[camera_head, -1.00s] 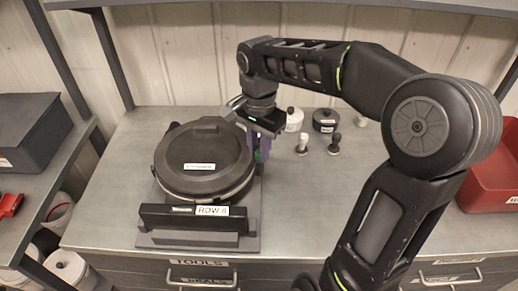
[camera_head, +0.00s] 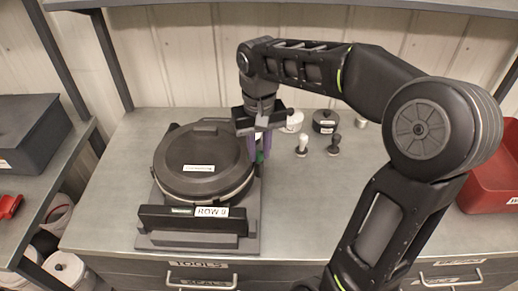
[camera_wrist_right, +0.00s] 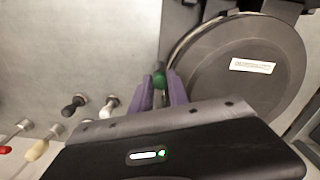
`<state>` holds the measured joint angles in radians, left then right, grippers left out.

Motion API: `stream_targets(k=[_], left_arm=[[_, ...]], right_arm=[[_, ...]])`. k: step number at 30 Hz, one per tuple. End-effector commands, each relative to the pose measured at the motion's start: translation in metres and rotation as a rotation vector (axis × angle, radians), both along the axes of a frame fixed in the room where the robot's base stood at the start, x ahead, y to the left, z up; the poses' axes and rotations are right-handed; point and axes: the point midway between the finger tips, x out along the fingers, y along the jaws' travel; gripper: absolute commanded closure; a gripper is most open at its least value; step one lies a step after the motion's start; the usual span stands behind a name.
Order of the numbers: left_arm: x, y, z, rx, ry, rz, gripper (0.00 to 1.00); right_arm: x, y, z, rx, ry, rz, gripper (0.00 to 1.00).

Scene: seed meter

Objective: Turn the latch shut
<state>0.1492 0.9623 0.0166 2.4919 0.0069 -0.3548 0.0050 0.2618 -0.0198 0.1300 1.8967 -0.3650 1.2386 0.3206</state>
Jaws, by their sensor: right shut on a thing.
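The seed meter (camera_head: 196,165) is a round dark housing with a flat lid and a white label, standing on a grey base with a front bar marked ROW. Its green latch (camera_wrist_right: 160,82) sits at the edge of the lid; in the head view it is mostly hidden by the fingers at the meter's right side. My right gripper (camera_head: 260,148) points down there, its purple fingers shut on the green latch, as the right wrist view (camera_wrist_right: 160,90) also shows. The lid (camera_wrist_right: 245,65) lies flat on the housing. My left gripper is not in view.
A white-knobbed piece (camera_head: 301,145) and a black-knobbed piece (camera_head: 334,146) stand right of the gripper, with a dark round container (camera_head: 325,120) behind. A red bin (camera_head: 490,185) is at the right edge. The front right bench top is clear.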

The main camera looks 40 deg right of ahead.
Motion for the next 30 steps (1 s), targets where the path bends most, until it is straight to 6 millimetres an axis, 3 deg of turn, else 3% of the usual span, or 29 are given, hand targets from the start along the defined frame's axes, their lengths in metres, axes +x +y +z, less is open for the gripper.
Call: stream_targets(k=[9, 24, 25, 30], left_arm=[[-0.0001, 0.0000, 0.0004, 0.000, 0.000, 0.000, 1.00], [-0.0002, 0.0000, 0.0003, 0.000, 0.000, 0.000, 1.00], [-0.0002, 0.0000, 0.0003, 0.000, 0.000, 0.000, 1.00], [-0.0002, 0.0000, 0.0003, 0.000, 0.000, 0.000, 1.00]], right_arm=[[0.0004, -0.0001, 0.0005, -0.001, -0.002, 0.149, 1.00], [0.0004, -0.0004, 0.0005, -0.001, -0.002, 0.175, 1.00], [0.0004, -0.0004, 0.0005, -0.001, -0.002, 0.175, 0.79], [0.0003, -0.0003, 0.0004, -0.001, -0.002, 0.174, 0.65]])
